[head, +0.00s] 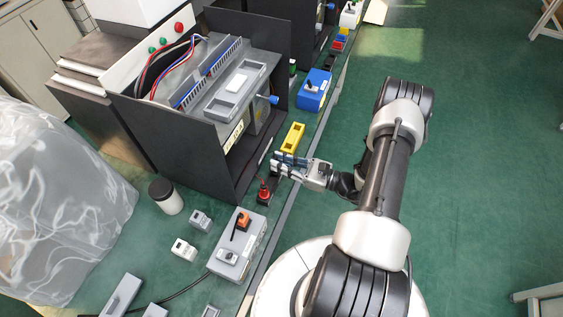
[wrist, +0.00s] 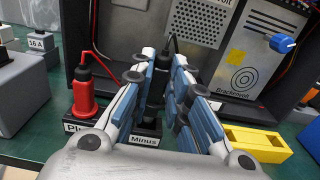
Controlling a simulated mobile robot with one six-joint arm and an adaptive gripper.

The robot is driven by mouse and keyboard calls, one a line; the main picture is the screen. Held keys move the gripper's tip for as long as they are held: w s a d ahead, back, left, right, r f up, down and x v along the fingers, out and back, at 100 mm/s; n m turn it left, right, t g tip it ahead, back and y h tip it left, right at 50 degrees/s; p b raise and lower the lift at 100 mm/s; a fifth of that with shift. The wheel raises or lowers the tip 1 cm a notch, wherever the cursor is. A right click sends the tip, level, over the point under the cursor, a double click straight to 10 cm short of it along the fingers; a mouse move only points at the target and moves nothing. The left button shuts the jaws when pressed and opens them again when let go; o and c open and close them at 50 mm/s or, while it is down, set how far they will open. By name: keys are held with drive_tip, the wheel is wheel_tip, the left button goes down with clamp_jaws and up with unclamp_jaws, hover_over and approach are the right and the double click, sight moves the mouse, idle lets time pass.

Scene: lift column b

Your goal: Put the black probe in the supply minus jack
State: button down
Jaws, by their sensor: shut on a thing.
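My gripper (wrist: 160,95) is shut on the black probe (wrist: 156,88), which stands roughly upright between the blue-padded fingers. In the head view my gripper (head: 290,163) is beside the open front of the black cabinet. The probe's lower end is right over the jack block marked Minus (wrist: 145,141). I cannot tell whether its tip is inside the jack, as the fingers and the probe body cover the hole. The red probe (wrist: 84,97) stands upright at the Plus side, left of my gripper, with a red lead; it also shows in the head view (head: 264,191).
The black cabinet (head: 170,130) stands just behind the jacks. A yellow block (wrist: 258,143) lies close to the right of my gripper, with a blue box (head: 313,90) farther along. A grey box (head: 236,245) with switches is to the left.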

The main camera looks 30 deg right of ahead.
drive_tip(key=shift+f+b, duration=1.45)
drive_tip(key=shift+f, duration=0.3)
drive_tip(key=c, duration=1.4)
unclamp_jaws()
drive_tip(key=shift+c, duration=0.2)
drive_tip(key=v, duration=1.2)
